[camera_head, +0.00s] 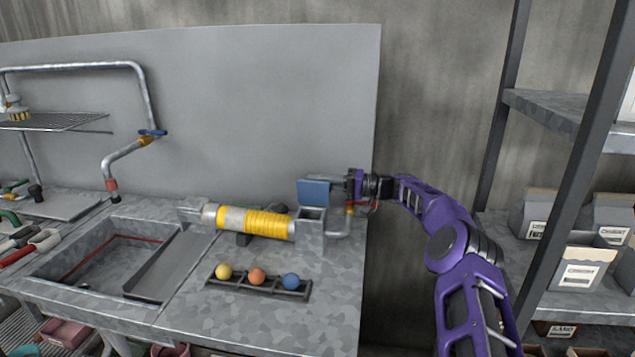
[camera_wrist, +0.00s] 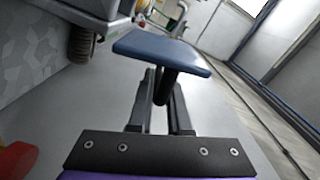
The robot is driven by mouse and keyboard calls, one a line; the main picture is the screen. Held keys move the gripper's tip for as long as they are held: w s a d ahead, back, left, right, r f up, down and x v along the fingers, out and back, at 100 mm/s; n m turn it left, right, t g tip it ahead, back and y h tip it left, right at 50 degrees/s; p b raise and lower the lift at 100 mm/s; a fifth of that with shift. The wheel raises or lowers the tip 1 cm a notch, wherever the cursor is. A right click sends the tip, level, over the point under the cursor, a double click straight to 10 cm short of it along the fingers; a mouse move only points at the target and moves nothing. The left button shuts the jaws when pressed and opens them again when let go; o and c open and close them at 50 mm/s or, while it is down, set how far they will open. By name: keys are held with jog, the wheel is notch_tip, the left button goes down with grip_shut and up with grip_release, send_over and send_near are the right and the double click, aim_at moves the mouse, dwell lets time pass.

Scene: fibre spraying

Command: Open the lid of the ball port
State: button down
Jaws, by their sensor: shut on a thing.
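The ball port (camera_head: 312,217) is a grey box-like opening at the right end of the yellow cylinder device (camera_head: 250,222) on the counter. Its blue lid (camera_head: 313,192) stands raised above the opening, which shows dark below it. In the wrist view the blue lid (camera_wrist: 163,50) has a dark round handle. My gripper (camera_head: 338,187) reaches in from the right. It also shows in the wrist view (camera_wrist: 163,92), with its two fingers around the handle, shut on it.
A dark rack (camera_head: 259,287) with a yellow, an orange and a blue ball lies in front of the device. A sink (camera_head: 105,262) is at left. A metal shelf (camera_head: 560,105) with cartons stands at right.

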jog(key=shift+f, duration=0.1)
jog(key=c, duration=0.9)
grip_release()
jog(key=shift+d, duration=0.1)
jog(key=s+d, duration=0.1)
jog(key=d, duration=0.4)
jog(key=s+d, duration=0.1)
jog(key=d, duration=0.5)
jog(key=s+d, duration=0.1)
jog(key=d, duration=0.5)
jog(key=shift+s, duration=0.2)
